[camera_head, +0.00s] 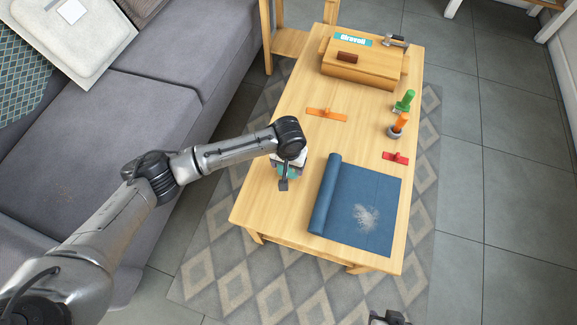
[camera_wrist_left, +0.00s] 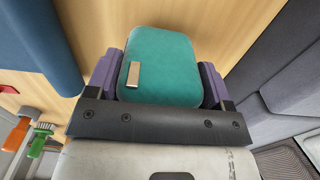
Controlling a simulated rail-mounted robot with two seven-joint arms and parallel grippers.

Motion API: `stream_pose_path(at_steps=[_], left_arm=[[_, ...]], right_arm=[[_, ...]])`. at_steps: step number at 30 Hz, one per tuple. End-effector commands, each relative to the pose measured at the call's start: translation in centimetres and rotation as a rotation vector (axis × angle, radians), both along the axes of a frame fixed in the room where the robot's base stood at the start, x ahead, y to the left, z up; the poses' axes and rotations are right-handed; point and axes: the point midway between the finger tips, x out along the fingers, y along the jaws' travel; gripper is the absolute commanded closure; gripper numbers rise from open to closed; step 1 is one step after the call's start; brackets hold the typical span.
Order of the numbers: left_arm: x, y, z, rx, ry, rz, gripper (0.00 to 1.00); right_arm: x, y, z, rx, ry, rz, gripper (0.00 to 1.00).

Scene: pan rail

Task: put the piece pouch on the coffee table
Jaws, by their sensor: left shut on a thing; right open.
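The piece pouch is a rounded teal pouch with a small tan tab, and it fills the middle of the left wrist view (camera_wrist_left: 162,68). My left gripper (camera_wrist_left: 160,88) is shut on it, with a purple finger pad on each side. In the head view, only a little teal of the pouch (camera_head: 289,172) shows under my left wrist. My left gripper (camera_head: 284,178) is over the near left part of the wooden coffee table (camera_head: 262,205). I cannot tell whether the pouch touches the tabletop. My right gripper (camera_head: 388,317) is open at the bottom edge, off the table.
A partly rolled blue mat (camera_head: 375,190) with a whitish patch lies right of my left gripper. An orange piece (camera_head: 326,115), a red piece (camera_head: 395,158), green-handled (camera_head: 404,101) and orange-handled (camera_head: 397,125) tools and a wooden box (camera_head: 355,75) are farther back. A grey sofa (camera_head: 110,125) stands left.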

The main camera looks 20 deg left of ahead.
Motion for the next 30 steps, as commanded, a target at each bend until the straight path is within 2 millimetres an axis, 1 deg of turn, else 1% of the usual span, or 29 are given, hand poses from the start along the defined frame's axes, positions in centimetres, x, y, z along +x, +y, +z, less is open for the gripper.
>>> stream_pose_path(at_steps=[1,10,14,15,22,30], left_arm=[[0.06,0.02,-0.72,0.000,-0.001,0.001,0.52],[0.05,0.00,-0.63,-0.001,-0.001,0.001,0.52],[0.01,0.00,-0.93,0.000,0.000,0.002,0.52],[0.02,0.00,-1.01,0.000,0.000,0.002,0.23],[0.03,0.00,-1.00,0.000,-0.001,0.001,0.01],[0.05,0.01,-0.91,-0.001,-0.002,0.001,0.00]], right_arm=[[0.00,-0.04,-0.61,-0.001,0.000,0.001,0.57],[-0.01,-0.15,-0.39,-0.005,0.000,0.003,0.57],[0.00,-0.14,-0.12,-0.004,0.000,0.003,0.57],[0.00,-0.14,-0.19,-0.005,0.000,0.003,0.57],[0.00,-0.12,-0.21,-0.004,-0.001,0.003,0.57],[0.01,-0.01,-0.34,0.000,0.000,0.000,0.57]])
